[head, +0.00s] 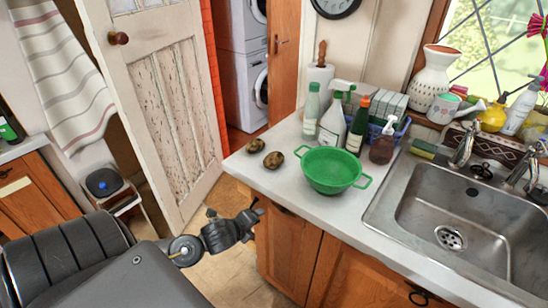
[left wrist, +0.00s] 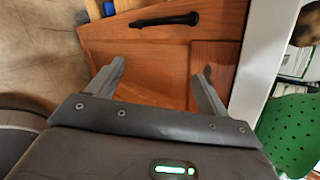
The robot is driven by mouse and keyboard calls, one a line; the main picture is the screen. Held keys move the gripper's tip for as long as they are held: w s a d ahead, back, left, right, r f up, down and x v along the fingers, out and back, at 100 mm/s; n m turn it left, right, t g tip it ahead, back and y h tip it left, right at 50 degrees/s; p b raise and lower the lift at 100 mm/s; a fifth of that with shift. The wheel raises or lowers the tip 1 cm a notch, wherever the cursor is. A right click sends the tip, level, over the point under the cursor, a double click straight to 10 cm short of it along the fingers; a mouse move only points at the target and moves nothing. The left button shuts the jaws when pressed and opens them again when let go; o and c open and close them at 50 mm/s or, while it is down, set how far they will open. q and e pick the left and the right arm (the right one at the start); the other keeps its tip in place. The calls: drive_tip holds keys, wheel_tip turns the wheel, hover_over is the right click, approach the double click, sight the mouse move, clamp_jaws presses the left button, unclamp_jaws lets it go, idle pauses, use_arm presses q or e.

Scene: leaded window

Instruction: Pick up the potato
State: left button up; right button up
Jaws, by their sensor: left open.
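Two brown, mottled potatoes lie on the white counter near its left corner in the head view: one at the left (head: 256,146) and one closer to the colander (head: 273,160). My left gripper (head: 257,207) is below the counter's edge in front of the wooden cabinet, lower than the potatoes and apart from them. In the left wrist view the left gripper (left wrist: 163,68) has its fingers spread, with only the cabinet front between them. Part of one brown potato (left wrist: 306,30) shows at that view's upper right edge. My right gripper is not in view.
A green colander (head: 330,170) stands right of the potatoes. Several bottles, including a white spray bottle (head: 332,125), stand behind it. The metal sink (head: 460,215) is at the right. The counter's edge and cabinet door (head: 285,250) are close to my left gripper.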

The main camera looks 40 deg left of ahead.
use_arm(q)
wheel_tip(320, 180, up, 9)
drive_tip(key=w+m+t, duration=0.2)
drive_tip(key=m, duration=0.4)
drive_tip(key=m+t, duration=0.2)
drive_tip(key=m, duration=0.5)
approach(268, 163)
drive_tip(key=shift+h, duration=0.3)
drive_tip(key=p+x, duration=0.2)
drive_tip(key=x, duration=0.3)
drive_tip(key=shift+w+a, duration=0.15)
drive_tip(key=shift+a, duration=0.05)
drive_tip(key=shift+w+f, duration=0.2)
drive_tip(key=shift+w, duration=0.05)
drive_tip(key=shift+w+p, duration=0.3)
drive_tip(key=shift+p, duration=0.1)
drive_tip(key=p+x, duration=0.1)
drive_tip(key=x, duration=0.2)
drive_tip(key=shift+w+f, duration=0.15)
drive_tip(key=shift+w, duration=0.1)
drive_tip(key=shift+w+a+f+p, duration=0.1)
drive_tip(key=shift+w+f+p, duration=0.15)
drive_tip(key=shift+w+p, duration=0.15)
drive_tip(key=c, duration=1.1)
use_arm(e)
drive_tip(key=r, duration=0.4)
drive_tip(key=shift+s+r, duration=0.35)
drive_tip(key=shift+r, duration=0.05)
